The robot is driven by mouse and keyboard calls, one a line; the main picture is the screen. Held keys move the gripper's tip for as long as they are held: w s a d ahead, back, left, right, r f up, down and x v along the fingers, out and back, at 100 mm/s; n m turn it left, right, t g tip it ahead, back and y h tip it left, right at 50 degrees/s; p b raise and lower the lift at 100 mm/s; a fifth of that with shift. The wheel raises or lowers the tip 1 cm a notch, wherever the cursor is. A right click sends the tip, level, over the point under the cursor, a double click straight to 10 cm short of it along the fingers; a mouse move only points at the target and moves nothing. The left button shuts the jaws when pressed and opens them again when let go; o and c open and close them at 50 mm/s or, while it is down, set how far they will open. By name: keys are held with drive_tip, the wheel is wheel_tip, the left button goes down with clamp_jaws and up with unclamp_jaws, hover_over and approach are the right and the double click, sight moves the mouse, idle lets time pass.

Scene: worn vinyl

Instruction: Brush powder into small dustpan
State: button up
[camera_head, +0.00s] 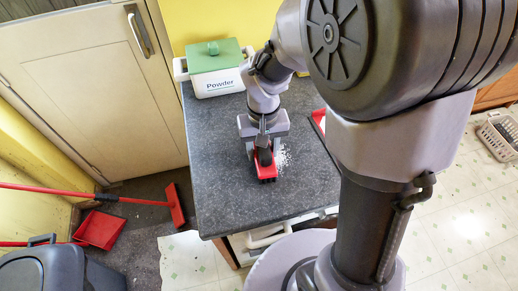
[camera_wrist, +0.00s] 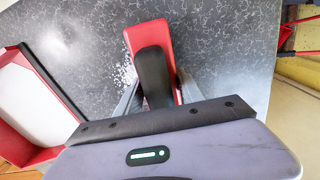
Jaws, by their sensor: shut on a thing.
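My gripper (camera_head: 264,138) is shut on a small brush with a red head and black handle (camera_head: 266,166), low over the dark countertop (camera_head: 225,180). In the wrist view the brush (camera_wrist: 153,65) lies between my gripper's fingers (camera_wrist: 158,98). White powder (camera_head: 284,158) is scattered on the counter just right of the brush. In the wrist view the powder (camera_wrist: 126,72) lies left of the brush, partly hidden by it and a finger. The small red dustpan with a white inside (camera_wrist: 28,100) lies apart from the brush at the left; my arm hides most of it (camera_head: 320,119) in the head view.
A white box labelled Powder with a green lid (camera_head: 216,75) stands at the counter's back left. A red long-handled broom (camera_head: 176,205), a larger red dustpan (camera_head: 100,229) and a dark bin (camera_head: 45,270) are on the floor at left. The counter's front left is clear.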

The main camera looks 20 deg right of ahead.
drive_tip(key=shift+d+p, duration=0.3)
drive_tip(key=shift+d, duration=1.95)
drive_tip(key=shift+d+p, duration=0.4)
drive_tip(key=shift+d, duration=1.85)
wheel_tip(320, 180, up, 7)
drive_tip(key=p, duration=0.6)
